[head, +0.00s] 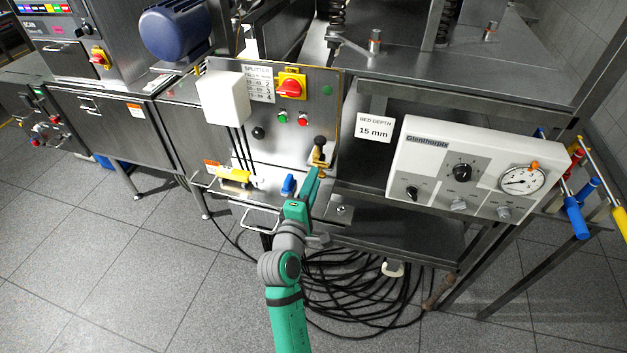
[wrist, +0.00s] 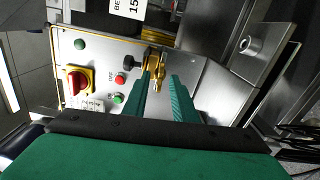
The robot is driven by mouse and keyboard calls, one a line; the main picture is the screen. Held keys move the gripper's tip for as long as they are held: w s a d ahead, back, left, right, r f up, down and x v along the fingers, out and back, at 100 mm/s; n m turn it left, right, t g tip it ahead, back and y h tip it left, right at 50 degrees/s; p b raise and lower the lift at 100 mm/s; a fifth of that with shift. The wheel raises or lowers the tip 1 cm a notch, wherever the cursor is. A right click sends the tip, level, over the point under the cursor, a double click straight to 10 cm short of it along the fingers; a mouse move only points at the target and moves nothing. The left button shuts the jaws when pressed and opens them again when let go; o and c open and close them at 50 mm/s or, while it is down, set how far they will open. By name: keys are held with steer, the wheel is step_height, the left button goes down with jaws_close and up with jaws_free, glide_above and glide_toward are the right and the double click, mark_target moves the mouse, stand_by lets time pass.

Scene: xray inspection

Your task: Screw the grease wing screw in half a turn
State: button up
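A small brass fitting (head: 318,159) with a black knob (head: 320,141) sits on the right part of the steel splitter panel (head: 325,112). It also shows in the wrist view (wrist: 153,57), just beyond my fingertips. The grease wing screw appears to be part of this brass piece; its wings are too small to make out. My gripper (head: 313,178) is just below the fitting in the head view.
The panel holds a red rotary switch (head: 291,87), green and red buttons, and a white box (head: 223,98). A blue-handled part (head: 288,185) and a yellow one (head: 234,175) are left of my gripper. A white gauge console (head: 470,168) stands right. Cables (head: 360,290) lie below.

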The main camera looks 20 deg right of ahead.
steer(key=v, duration=1)
steer(key=s+a+f+m+y, duration=0.3)
steer(key=s+a+f+y, duration=0.6)
steer(key=s+f, duration=0.65)
steer(key=s+a+r+m, duration=0.1)
steer(key=s+m, duration=0.3)
steer(key=s, duration=0.6)
steer(key=s+a+r+m+y, duration=0.1)
steer(key=s+m, duration=0.4)
steer(key=s, duration=0.5)
steer(key=shift+a+r, duration=0.45)
steer(key=shift+a, duration=0.4)
